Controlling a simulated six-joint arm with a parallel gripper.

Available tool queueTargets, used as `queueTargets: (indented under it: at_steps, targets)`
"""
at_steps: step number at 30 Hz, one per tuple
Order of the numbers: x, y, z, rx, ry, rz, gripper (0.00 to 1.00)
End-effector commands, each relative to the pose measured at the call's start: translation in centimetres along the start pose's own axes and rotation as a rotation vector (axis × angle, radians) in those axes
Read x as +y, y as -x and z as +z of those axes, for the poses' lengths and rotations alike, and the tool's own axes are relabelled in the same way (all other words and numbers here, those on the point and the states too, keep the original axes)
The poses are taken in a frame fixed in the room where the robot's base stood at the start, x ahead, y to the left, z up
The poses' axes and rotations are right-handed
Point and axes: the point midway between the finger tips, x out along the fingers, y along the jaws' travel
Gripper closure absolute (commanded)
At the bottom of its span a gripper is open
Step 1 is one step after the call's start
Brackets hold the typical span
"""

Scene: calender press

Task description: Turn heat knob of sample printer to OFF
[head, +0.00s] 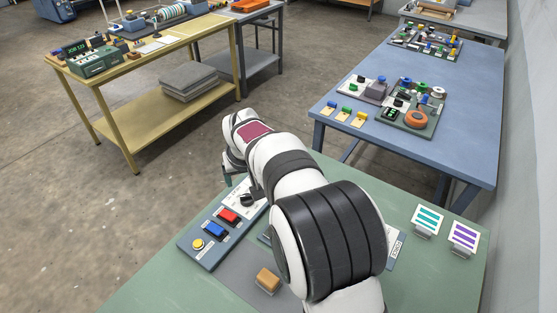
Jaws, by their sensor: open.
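A blue-grey control panel (205,251) lies on the green table near the front. It carries a yellow round button (198,244), a blue rocker switch (213,229), a red rocker switch (228,215) and a black knob (247,200) on a white dial plate. The plate's markings are too small to read, so I cannot tell the knob's setting or whether it is the heat knob. My gripper (229,180) is open, above the panel's far end, left of and beyond the black knob and apparently apart from it. My arm partly hides the plate and whatever lies behind it.
A wooden block (268,280) lies in front of my arm. Two striped cards (428,219) (464,236) stand at the right. A blue table (455,110) with several devices and a yellow workbench (150,50) stand farther off. Bare floor lies to the left.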

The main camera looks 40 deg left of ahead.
Motion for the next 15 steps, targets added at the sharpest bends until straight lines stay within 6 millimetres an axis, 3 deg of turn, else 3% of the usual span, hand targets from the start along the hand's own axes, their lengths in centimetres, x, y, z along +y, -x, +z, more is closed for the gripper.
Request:
queueTargets:
  at_steps: [9,15]
  targets:
    - [0.2,-9.2,0.2,-0.004,-0.005,0.001,0.19]
    - [0.2,-13.3,0.1,-0.002,-0.005,0.002,0.19]
